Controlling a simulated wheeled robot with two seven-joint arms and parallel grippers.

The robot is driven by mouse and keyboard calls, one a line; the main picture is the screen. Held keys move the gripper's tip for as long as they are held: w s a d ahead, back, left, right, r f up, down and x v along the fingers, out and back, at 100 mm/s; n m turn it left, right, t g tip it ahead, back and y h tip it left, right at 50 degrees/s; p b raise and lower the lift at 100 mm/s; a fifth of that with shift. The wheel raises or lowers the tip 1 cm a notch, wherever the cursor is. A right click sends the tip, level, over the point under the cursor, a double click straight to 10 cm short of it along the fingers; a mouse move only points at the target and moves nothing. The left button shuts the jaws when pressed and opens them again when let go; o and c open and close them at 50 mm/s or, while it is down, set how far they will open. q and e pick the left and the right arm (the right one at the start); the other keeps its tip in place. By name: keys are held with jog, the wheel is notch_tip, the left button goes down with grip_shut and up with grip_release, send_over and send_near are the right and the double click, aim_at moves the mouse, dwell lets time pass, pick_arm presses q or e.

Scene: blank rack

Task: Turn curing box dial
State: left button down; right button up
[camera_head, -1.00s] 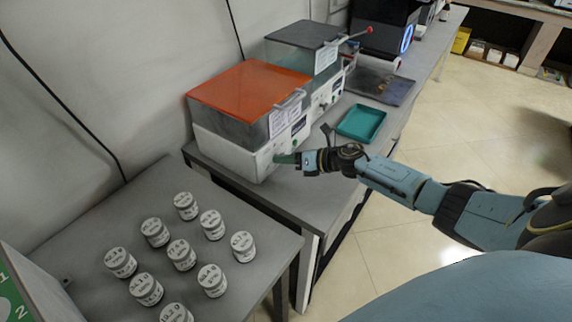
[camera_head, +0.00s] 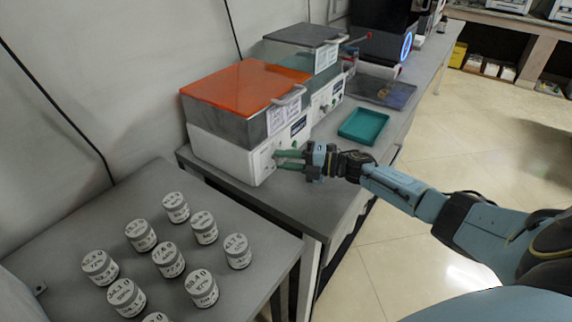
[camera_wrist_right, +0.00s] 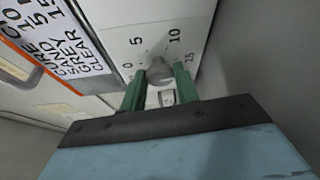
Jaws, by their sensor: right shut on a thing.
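The curing box (camera_head: 222,155) has an orange lid (camera_head: 245,87) and a white base, and stands on the grey bench at centre left. Its grey dial (camera_wrist_right: 159,72) sits on the white front panel, with marks 0, 5, 10 and 15 around it in the right wrist view. My right gripper (camera_head: 284,160) is at the front panel. In the wrist view its green fingers (camera_wrist_right: 158,85) stand on either side of the dial and are shut on it. The dial's pointer direction is hard to read. My left gripper is not in view.
A second box with a dark lid (camera_head: 302,35) stands behind the curing box. A teal tray (camera_head: 363,126) lies on the bench to the right of the gripper. Several labelled jars (camera_head: 168,260) stand on the nearer table. A dark tray (camera_head: 380,93) lies farther back.

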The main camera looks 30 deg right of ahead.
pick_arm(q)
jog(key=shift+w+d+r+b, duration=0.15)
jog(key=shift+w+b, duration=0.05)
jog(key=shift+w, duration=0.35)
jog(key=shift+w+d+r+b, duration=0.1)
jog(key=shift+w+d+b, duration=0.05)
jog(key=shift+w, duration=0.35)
pick_arm(e)
jog(key=shift+m, duration=0.7)
jog(key=o, duration=1)
jog(key=shift+c, duration=0.2)
jog(key=v, duration=1.2)
jog(key=shift+s+d+f+p, duration=0.1)
jog(key=shift+s+f+p, duration=0.05)
jog(key=shift+f+p, duration=0.25)
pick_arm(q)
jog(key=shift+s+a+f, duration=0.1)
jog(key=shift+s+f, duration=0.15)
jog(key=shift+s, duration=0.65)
pick_arm(e)
jog(key=shift+s+d+r, duration=0.1)
jog(key=shift+s+d, duration=0.25)
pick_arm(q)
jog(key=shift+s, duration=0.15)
